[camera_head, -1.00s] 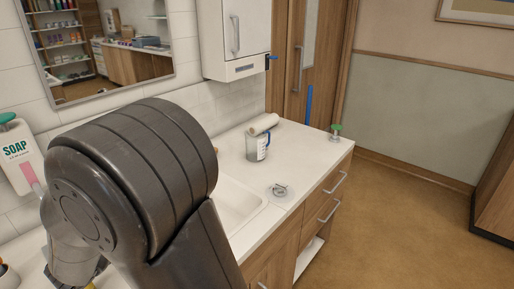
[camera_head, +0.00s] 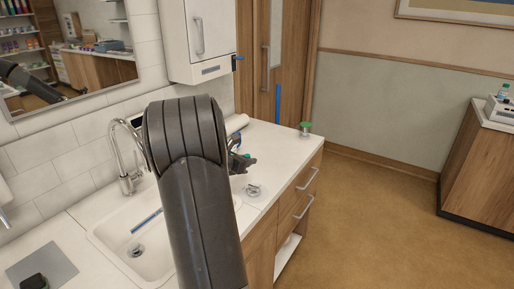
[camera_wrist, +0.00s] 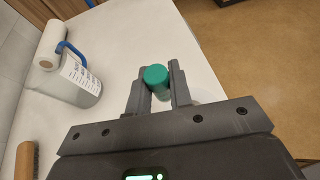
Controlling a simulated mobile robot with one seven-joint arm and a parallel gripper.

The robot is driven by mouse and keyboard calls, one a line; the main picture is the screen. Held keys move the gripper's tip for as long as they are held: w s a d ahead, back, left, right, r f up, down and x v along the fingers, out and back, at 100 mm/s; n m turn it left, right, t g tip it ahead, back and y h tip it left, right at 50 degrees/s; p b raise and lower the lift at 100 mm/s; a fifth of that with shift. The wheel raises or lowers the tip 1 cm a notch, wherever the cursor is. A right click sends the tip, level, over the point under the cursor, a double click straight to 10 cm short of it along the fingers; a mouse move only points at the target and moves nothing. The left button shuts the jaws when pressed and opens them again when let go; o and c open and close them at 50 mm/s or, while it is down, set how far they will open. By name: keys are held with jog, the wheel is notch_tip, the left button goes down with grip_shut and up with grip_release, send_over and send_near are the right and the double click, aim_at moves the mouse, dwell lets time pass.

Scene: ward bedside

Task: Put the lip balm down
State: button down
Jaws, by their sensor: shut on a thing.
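The lip balm (camera_wrist: 156,76) is a small teal-green cylinder between the jaws of my gripper (camera_wrist: 158,88) in the wrist view. Both fingers close on its sides, and its round teal end faces the camera. White counter (camera_wrist: 120,35) shows beyond it; I cannot tell the exact gap between them. In the head view my gripper (camera_head: 243,162) is over the counter (camera_head: 270,150), right of the sink, partly hidden behind my arm. A bit of teal shows at its fingers there.
A small round dish-like item (camera_head: 254,190) lies near the counter's front edge. A green-topped container (camera_head: 305,129) stands at the far corner. The sink (camera_head: 160,262) is left.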

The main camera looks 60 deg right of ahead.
jog(key=s+d+m+g, duration=0.2)
jog(key=s+d, duration=0.8)
send_over(258, 176)
jog(key=shift+y, duration=0.3)
notch_tip(258, 176, down, 7)
jog(key=shift+w+d+r, duration=0.1)
jog(key=shift+w, duration=0.05)
jog(key=shift+f, duration=1.95)
jog(key=shift+f, duration=0.15)
jog(key=c, duration=1.3)
grip_release()
